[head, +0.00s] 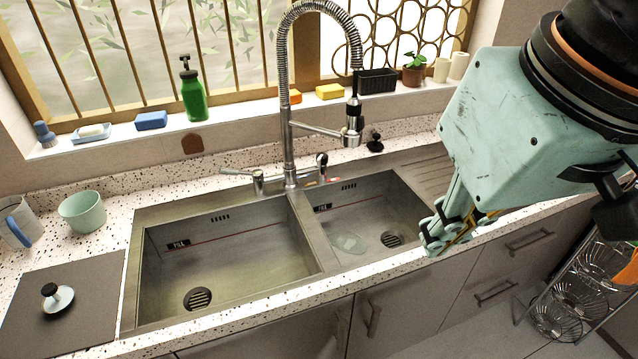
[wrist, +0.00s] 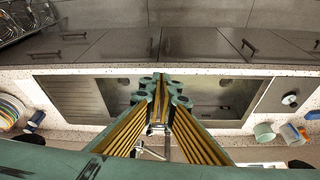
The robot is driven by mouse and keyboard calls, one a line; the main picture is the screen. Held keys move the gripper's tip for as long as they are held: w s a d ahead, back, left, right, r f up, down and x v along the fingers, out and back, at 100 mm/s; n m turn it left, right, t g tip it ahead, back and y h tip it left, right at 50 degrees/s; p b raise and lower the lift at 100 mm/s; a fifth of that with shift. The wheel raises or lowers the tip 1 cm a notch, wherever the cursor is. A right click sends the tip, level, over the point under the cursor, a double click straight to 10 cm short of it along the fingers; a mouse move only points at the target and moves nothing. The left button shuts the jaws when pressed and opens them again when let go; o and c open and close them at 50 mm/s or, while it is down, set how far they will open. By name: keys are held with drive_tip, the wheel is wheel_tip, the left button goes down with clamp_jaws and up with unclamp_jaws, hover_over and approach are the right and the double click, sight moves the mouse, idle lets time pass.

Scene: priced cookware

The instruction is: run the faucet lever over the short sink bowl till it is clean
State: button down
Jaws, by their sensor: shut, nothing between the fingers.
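The short sink bowl (head: 372,210) is the smaller, right-hand steel bowl in the head view. A pale, whitish patch (head: 348,243) lies on its floor, left of the drain (head: 391,239). The tall spring-neck faucet (head: 288,130) stands behind the divider, with its spray head (head: 353,118) hanging over the short bowl's side. A lever (head: 322,166) stands upright at the right of the faucet base; another handle (head: 243,173) points left. My gripper (head: 432,240) is shut and empty near the short bowl's right front edge. Its closed fingers also show in the wrist view (wrist: 160,84), hiding part of the sink.
The larger bowl (head: 235,255) is empty. A green cup (head: 83,213), a mug (head: 20,225) and a dark board (head: 60,310) with a lid are at left. Bottle (head: 193,90), sponges and plant (head: 414,69) line the sill. A drainboard (head: 428,172) lies behind my gripper.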

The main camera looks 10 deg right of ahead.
drive_tip(key=c, duration=3.1)
unclamp_jaws()
drive_tip(key=o, duration=0.6)
drive_tip(key=shift+w+r, duration=0.3)
drive_tip(key=shift+w, duration=0.15)
drive_tip(key=shift+c, duration=0.2)
drive_tip(key=w+a+r+m+p, duration=0.2)
drive_tip(key=w+a+m, duration=0.1)
drive_tip(key=w, duration=0.7)
drive_tip(key=w+a+r+m+g+p, duration=0.1)
drive_tip(key=w+a+r+m+p, duration=0.15)
drive_tip(key=w, duration=0.85)
drive_tip(key=w+a+r+m+p, duration=0.1)
drive_tip(key=w+a+m+p, duration=0.2)
drive_tip(key=w, duration=0.7)
drive_tip(key=w+a+f+m+p, duration=0.3)
drive_tip(key=w+a+f+m, duration=0.1)
drive_tip(key=w+a+f, duration=0.6)
drive_tip(key=w+a+f+m+g+p, duration=0.1)
drive_tip(key=w+a+f+m+p, duration=0.2)
drive_tip(key=w+a+f, duration=0.6)
drive_tip(key=w+a+m, duration=0.1)
drive_tip(key=w+a, duration=0.3)
drive_tip(key=w, duration=0.3)
drive_tip(key=shift+f, duration=0.4)
drive_tip(key=shift+w+f+m, duration=0.15)
drive_tip(key=shift+f+m, duration=0.05)
drive_tip(key=shift+m, duration=0.05)
